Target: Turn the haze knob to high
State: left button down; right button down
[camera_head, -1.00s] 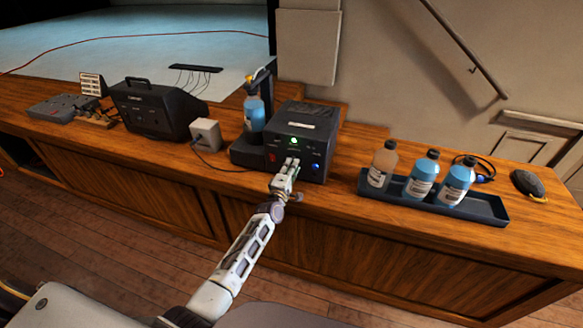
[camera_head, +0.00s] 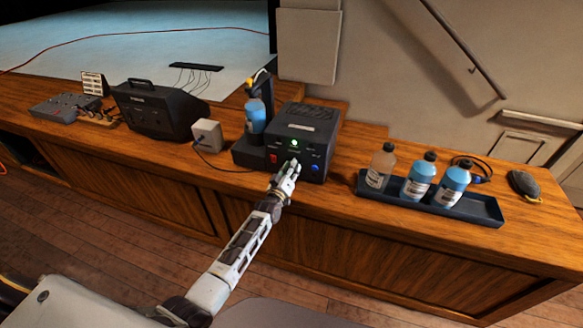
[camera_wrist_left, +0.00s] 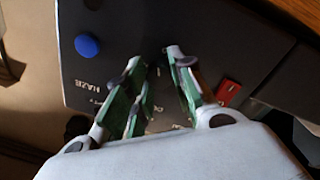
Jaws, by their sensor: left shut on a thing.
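The black haze machine (camera_head: 308,122) stands on the desk, its front panel facing me. The panel has a red switch (camera_head: 273,158), a lit green light (camera_head: 294,142) and a round blue control (camera_head: 315,167). My left gripper (camera_head: 293,165) is at the middle of this panel, shut on the knob there, which its fingers mostly hide. The left wrist view shows my fingers (camera_wrist_left: 160,68) at the panel, between the blue control (camera_wrist_left: 87,46) and the red switch (camera_wrist_left: 229,92). A HAZE label (camera_wrist_left: 92,84) is printed near the blue control. The knob's setting cannot be read.
A blue bottle (camera_head: 255,115) stands at the machine's left, near a small grey box (camera_head: 207,135). A black tray (camera_head: 484,211) with three bottles is to the right. Open desk lies between machine and tray.

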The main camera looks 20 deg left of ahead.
pick_arm(q)
jog(key=m, duration=0.9)
jog(key=m+g, duration=0.1)
jog(key=m, duration=0.8)
jog(key=shift+f+m+y, duration=0.2)
jog(key=shift+m+y, duration=0.1)
jog(key=shift+m, duration=0.1)
jog(key=m+b, duration=0.1)
jog(key=m, duration=0.2)
jog(key=shift+s+r+m+b, duration=0.1)
jog(key=shift+m+b, duration=0.25)
jog(key=shift+m, duration=0.05)
jog(key=shift+a, duration=0.1)
